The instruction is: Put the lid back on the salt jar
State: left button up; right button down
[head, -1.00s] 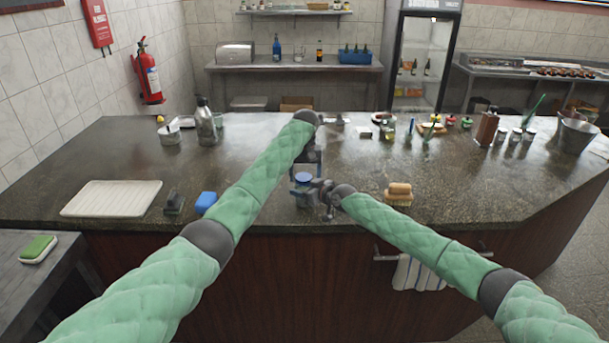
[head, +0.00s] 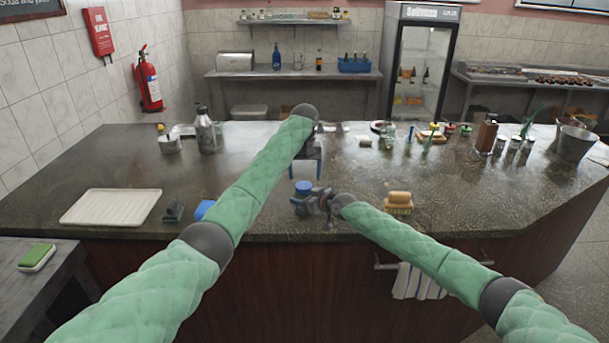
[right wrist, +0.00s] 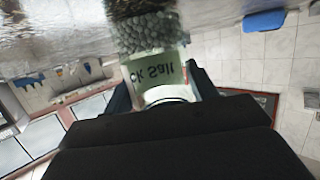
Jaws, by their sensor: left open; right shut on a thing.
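A blue sponge (head: 203,209) is partly behind my left arm, beside a dark block (head: 174,211) and a white tray (head: 110,206). A wooden brush (head: 399,203) lies right of the jar. Bottles and small items line the back of the counter (head: 260,180).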

aim_at(304, 185)
pick_arm(q)
jog(key=shift+c, duration=0.4)
jog(key=shift+r, duration=1.85)
jog(key=shift+a, duration=0.1)
jog(key=shift+f, duration=0.15)
jog(key=shift+f, duration=3.9)
